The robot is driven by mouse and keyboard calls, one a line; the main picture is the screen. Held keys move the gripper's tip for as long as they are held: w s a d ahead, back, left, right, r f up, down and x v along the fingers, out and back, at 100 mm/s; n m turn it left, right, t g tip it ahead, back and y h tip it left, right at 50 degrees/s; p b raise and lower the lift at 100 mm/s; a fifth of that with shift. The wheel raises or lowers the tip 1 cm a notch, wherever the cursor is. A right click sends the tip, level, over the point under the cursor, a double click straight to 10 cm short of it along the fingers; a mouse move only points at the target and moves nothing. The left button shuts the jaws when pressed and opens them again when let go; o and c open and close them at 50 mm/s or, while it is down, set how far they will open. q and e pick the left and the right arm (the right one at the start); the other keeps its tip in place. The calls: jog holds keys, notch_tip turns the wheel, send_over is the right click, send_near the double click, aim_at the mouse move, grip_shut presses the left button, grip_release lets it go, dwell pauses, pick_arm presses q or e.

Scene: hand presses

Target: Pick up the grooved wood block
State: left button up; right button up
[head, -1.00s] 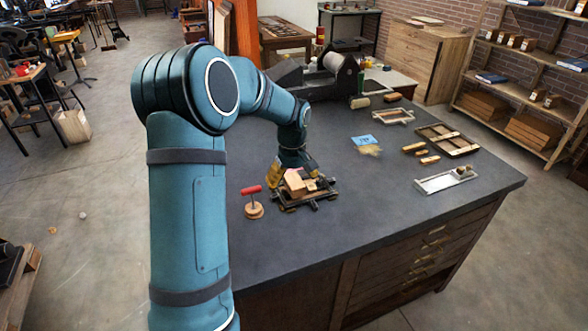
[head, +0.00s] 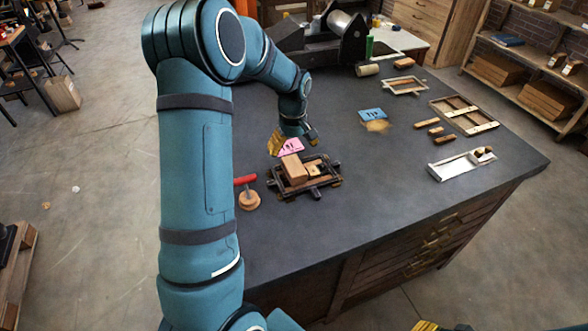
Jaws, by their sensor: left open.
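A tan wood block (head: 294,168) sits in a dark wooden frame (head: 317,188) on the dark worktop, with a smaller wood block (head: 314,167) close on its right. Both look plain at this size; I cannot make out a groove, so I cannot tell which is the grooved one. My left gripper (head: 294,141) is open and empty, just beyond the frame, its yellow fingertips spread near a pink card (head: 290,147). A yellow and dark part of my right gripper (head: 440,327) shows at the bottom edge; the rest is cut off.
A blue card (head: 371,114), small wood pieces (head: 435,131), a slatted wooden frame (head: 464,115) and a metal tray (head: 455,166) lie to the right. The worktop's front middle is clear.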

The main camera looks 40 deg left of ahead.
aim_at(294, 165)
pick_arm(q)
notch_tip(294, 165, down, 4)
jog(key=shift+r, duration=0.2)
jog(key=shift+d+f, duration=0.15)
jog(key=shift+f, duration=1.25)
jog(key=shift+d+f, duration=0.1)
jog(key=shift+f, duration=1.25)
jog(key=c, duration=1.3)
